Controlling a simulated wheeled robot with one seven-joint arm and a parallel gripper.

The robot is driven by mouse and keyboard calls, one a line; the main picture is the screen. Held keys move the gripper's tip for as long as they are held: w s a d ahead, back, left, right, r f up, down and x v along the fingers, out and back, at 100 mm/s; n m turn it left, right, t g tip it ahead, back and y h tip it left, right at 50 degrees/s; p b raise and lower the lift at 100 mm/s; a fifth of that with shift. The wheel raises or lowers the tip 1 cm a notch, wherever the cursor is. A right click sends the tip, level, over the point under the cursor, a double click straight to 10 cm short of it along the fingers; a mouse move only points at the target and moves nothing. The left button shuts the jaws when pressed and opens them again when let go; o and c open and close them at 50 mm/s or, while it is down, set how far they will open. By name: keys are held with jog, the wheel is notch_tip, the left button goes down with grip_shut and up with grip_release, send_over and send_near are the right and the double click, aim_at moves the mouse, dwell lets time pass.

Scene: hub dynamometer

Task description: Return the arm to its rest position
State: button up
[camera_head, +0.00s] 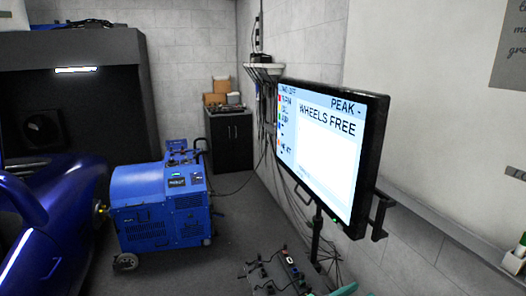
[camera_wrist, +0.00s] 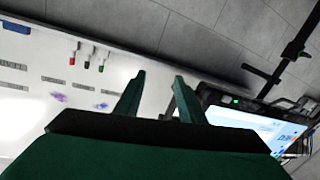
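My gripper (camera_wrist: 158,95) shows in the wrist view with its two green fingers apart and nothing between them. It is open and empty. Past the fingers, the wrist view shows a pale board and a grey block wall, both tilted in the picture. My gripper is not clearly seen in the head view. Most of my arm is out of view, so its full pose cannot be told.
A blue wheeled dynamometer unit (camera_head: 160,208) stands beside a blue car (camera_head: 55,235). A black cabinet (camera_head: 230,138) stands behind. Grey floor lies between.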

jog(key=s+a+f+n+t+y, duration=0.2)
jog(key=s+a+f+n+y, duration=0.15)
jog(key=f, duration=0.35)
jog(key=s+a+f+n+t+y, duration=0.25)
jog(key=s+a+f, duration=0.2)
jog(key=f, duration=0.25)
jog(key=s+a+f+n+y, duration=0.35)
jog(key=s+a+f, duration=0.35)
jog(key=s+a, duration=0.3)
jog(key=s+a+r+n+t+y, duration=0.1)
jog(key=s+a+y, duration=0.15)
jog(key=s, duration=0.45)
jog(key=s+a+t+y, duration=0.1)
jog(key=s+a+y, duration=0.15)
jog(key=s, duration=0.35)
jog(key=s+a+r, duration=0.4)
jog(key=s+r, duration=0.5)
jog(key=s, duration=0.3)
jog(key=shift+s+m+y, duration=0.15)
jog(key=shift+m+y, duration=0.2)
jog(key=shift+t, duration=0.25)
